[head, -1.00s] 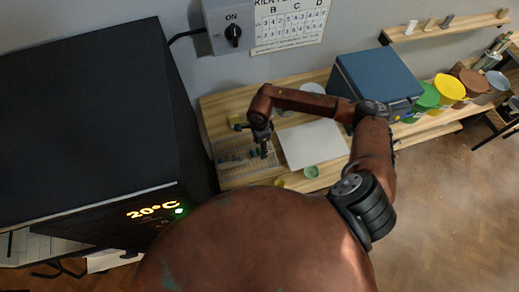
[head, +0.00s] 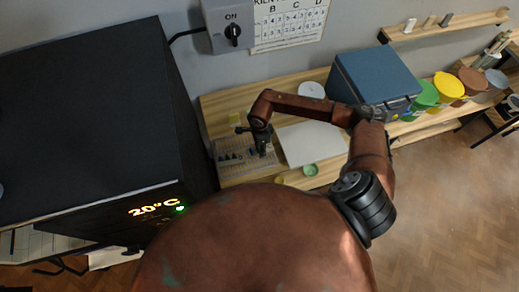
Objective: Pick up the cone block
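Several small dark, bluish pieces (head: 234,157) stand on a pale gridded tray (head: 230,174) at the left end of the wooden table. They are too small to tell which one is the cone block. My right gripper (head: 263,152) points down over the right part of this tray, close to the pieces. Its fingers are dark and small, so I cannot tell whether they are open or shut, or touching anything. My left gripper is not in view.
A white board (head: 312,144) lies right of the tray, with a green round dish (head: 310,170) at its front edge. A blue box (head: 375,80) and colored buckets (head: 449,87) stand farther right. The black kiln (head: 90,110) rises close on the left.

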